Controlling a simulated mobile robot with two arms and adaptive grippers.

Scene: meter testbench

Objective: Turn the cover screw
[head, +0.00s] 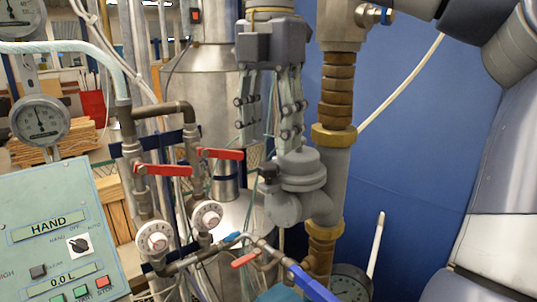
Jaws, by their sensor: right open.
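A grey meter body (300,197) with a round stepped cap (299,163) sits in the vertical pipe run near the middle of the head view. A small dark knob (268,173) is on its left side; I cannot tell for sure whether this is the cover screw. My right gripper (268,140) points down from the top, above and slightly left of the cap. Its two fingers are apart with nothing between them. The right finger's tip overlaps the cap's upper left edge in the picture; I cannot tell whether they touch. My left gripper is out of view.
A brass-fitted pipe (338,90) rises close on the gripper's right. Valves with red handles (220,154) and white dials (207,215) stand at left, a control panel (62,235) at lower left. A blue handle (312,283) and gauge (349,286) are below.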

